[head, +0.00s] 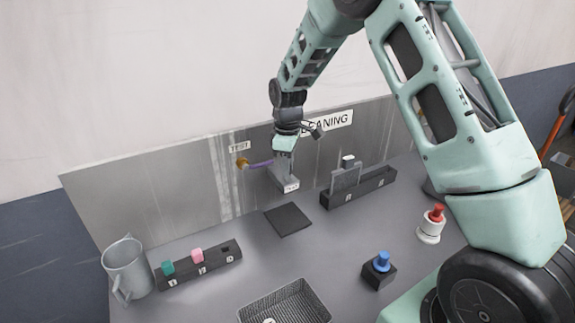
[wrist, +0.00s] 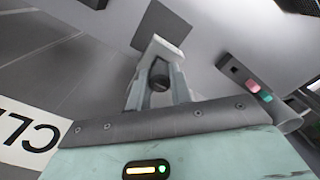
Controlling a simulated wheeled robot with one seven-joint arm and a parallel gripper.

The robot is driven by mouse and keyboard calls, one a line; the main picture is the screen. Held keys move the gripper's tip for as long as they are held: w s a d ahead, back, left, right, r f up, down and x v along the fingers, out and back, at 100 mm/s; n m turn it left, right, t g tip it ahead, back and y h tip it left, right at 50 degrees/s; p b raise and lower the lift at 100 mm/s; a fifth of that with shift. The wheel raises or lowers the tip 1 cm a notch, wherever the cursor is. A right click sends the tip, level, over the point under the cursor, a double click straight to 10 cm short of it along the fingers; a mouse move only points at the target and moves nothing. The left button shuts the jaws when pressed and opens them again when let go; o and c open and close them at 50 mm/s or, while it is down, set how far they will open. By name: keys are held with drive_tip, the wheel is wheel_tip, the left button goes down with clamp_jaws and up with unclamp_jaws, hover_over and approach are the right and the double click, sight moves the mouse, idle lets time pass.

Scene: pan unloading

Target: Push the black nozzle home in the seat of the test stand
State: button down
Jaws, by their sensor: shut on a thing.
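The test stand (head: 287,184) is a grey upright block with a small label at its foot, near the back panel under the TEST sign. My gripper (head: 284,154) is pointed down at its top. In the wrist view, my gripper (wrist: 158,88) has its two fingers closed around the dark, round black nozzle (wrist: 160,74). The light top of the test stand (wrist: 168,46) shows just beyond the fingertips. The nozzle is hidden in the head view. The seat is not clear in either view, so I cannot tell how deep the nozzle sits.
A purple hose (head: 260,164) runs from a brass fitting (head: 242,162) to the stand. A dark pad (head: 288,219) lies in front. A dark holder (head: 360,189) stands to the right. A rack (head: 205,266) with coloured pieces and a metal jug (head: 126,268) are front left.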

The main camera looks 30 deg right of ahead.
drive_tip(key=shift+f+b, duration=0.45)
drive_tip(key=shift+f, duration=0.4)
idle(0.4)
drive_tip(key=c, duration=1.2)
unclamp_jaws()
drive_tip(key=shift+o, duration=0.2)
drive_tip(key=shift+r, duration=0.15)
wheel_tip(320, 180, up, 17)
drive_tip(key=b, duration=0.3)
drive_tip(key=shift+b, duration=0.3)
drive_tip(key=shift+r, duration=0.1)
